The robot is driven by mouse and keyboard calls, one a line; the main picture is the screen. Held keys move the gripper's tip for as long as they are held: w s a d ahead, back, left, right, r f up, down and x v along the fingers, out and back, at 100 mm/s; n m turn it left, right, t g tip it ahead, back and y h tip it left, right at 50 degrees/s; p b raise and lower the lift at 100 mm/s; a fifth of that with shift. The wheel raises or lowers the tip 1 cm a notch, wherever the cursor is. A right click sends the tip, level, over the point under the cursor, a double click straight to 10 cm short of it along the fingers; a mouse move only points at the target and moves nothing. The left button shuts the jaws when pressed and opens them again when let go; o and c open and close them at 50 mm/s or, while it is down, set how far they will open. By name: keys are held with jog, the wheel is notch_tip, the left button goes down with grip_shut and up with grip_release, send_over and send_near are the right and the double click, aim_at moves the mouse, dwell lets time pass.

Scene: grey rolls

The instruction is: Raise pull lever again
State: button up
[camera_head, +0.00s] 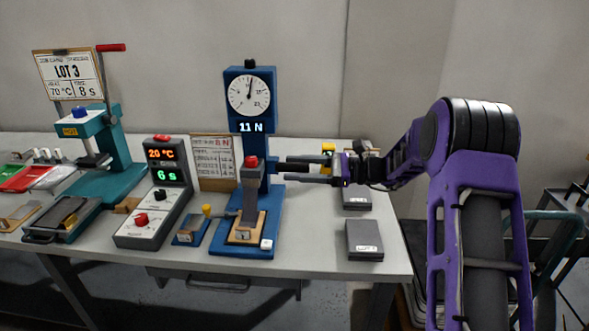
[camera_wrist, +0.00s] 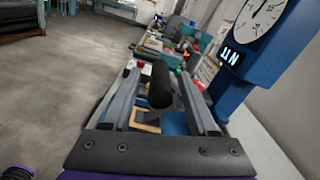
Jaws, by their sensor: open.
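The blue pull tester (camera_head: 263,200) stands on the table, with a round dial (camera_head: 249,95) and a display reading 11 N. Its black cylindrical pull lever (camera_wrist: 160,86) sticks out toward my gripper in the wrist view. My gripper (camera_head: 301,172) is at the right side of the tester's column, level with its middle. Its two grey fingers are open, one on each side of the lever in the wrist view; contact cannot be told. A red-topped grey clamp (camera_head: 250,180) stands over a small tan plate (camera_head: 243,229) on the tester's base.
A control box (camera_head: 155,200) reading 20 °C and 6 s and a teal press (camera_head: 98,160) with a red-handled lever stand to the left.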

jog(key=shift+a, duration=0.35)
grip_shut()
dwell(1.2)
